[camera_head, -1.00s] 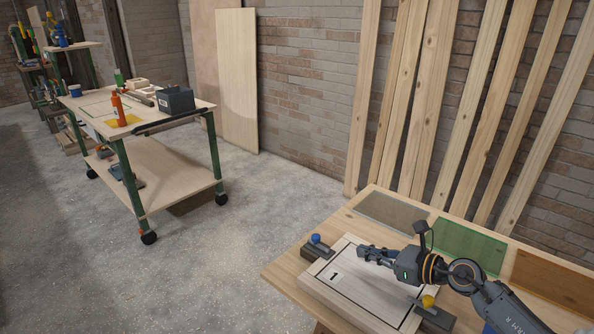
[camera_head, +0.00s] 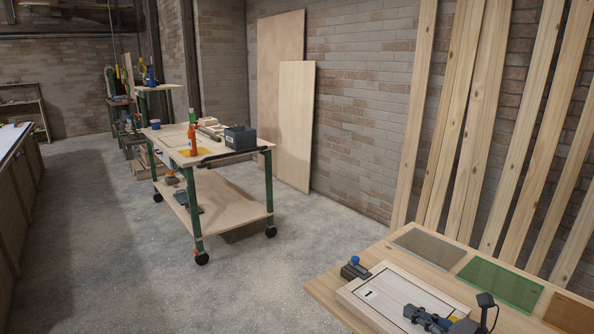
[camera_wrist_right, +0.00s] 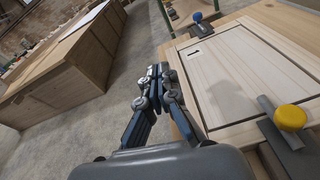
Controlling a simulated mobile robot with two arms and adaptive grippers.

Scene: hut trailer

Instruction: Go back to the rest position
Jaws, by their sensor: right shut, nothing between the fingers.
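My right gripper (camera_head: 412,314) is at the bottom of the head view, over the lower part of a pale wooden panel in a frame (camera_head: 385,295). In the right wrist view the fingers of my right gripper (camera_wrist_right: 159,72) are together, with nothing between them. There they show beside the left edge of the framed panel (camera_wrist_right: 245,80), against the floor and bench edge. My left gripper is not in view.
A workbench (camera_head: 400,255) carries the panel, a blue-knobbed clamp (camera_head: 355,268) and grey, green and brown mats. A yellow-knobbed clamp (camera_wrist_right: 290,120) is right of the gripper. A wheeled cart (camera_head: 230,205) stands left; floor between is clear. Planks lean on the wall.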

